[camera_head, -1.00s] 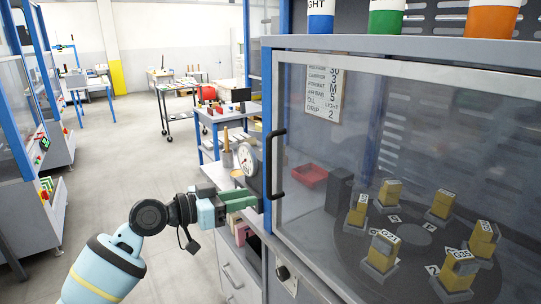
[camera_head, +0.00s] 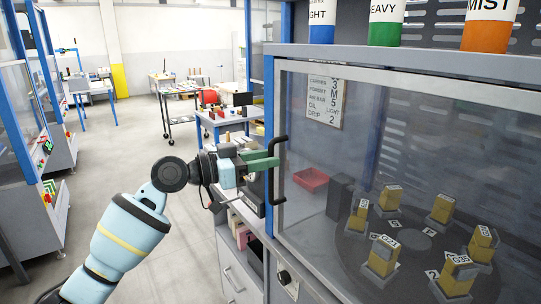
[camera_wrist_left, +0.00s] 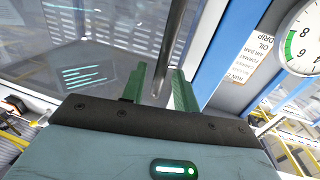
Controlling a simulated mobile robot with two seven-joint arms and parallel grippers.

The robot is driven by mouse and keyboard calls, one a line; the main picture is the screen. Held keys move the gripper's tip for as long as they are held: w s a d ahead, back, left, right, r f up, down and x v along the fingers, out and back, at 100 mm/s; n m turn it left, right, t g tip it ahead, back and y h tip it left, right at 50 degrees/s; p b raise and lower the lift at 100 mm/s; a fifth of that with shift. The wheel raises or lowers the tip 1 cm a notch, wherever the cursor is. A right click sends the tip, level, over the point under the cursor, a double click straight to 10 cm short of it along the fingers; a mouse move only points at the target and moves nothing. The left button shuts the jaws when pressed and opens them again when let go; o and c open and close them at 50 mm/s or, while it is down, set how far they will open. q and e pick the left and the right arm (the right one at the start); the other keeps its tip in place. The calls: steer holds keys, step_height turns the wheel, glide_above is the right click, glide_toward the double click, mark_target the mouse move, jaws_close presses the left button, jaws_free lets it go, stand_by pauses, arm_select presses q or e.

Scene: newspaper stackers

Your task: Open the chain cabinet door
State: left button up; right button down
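The cabinet door (camera_head: 340,160) is a glass pane in a grey frame and looks closed. Its black vertical handle (camera_head: 270,190) is on the left edge. My left gripper (camera_head: 271,158) is level with the handle's upper part, its green fingers reaching it from the left. In the left wrist view, the handle bar (camera_wrist_left: 173,50) runs between the two green fingers (camera_wrist_left: 160,88), with a small gap seeming to show on each side. The gripper looks open around the bar. My right gripper is not in view.
Behind the glass is a round turntable (camera_head: 408,245) with several yellow labelled blocks and a red tray (camera_head: 311,179). A dial gauge (camera_wrist_left: 305,42) is close beside the gripper. Containers stand on the cabinet top, including a green one (camera_head: 385,30). The floor (camera_head: 120,150) at left is open.

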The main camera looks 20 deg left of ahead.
arm_select(q)
steer(key=shift+x, duration=1.05)
jaws_close()
